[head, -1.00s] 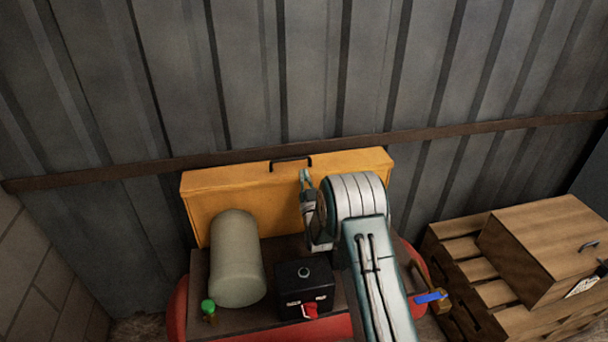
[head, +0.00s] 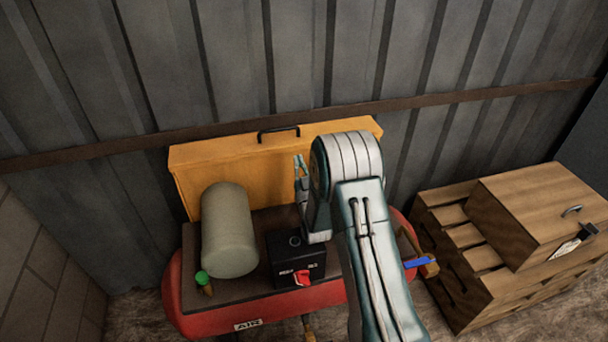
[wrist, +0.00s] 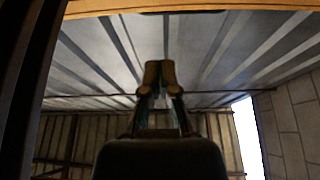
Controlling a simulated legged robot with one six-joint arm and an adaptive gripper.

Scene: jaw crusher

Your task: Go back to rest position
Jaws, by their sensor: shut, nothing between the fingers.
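My gripper (head: 299,165) shows beside my arm in the head view, with its fingers pointing up in front of the yellow case. In the wrist view my gripper (wrist: 158,76) has its two fingertips together, with nothing between them. My arm reaches up from the lower right of the head view and hides part of the red air tank and the case. No object is in contact with the fingertips.
A red air tank (head: 210,321) carries a grey cylinder (head: 228,230), a black switch box with a red switch (head: 304,277) and a yellow case (head: 225,158). A wooden crate (head: 540,215) sits on pallets at right. A corrugated wall stands behind.

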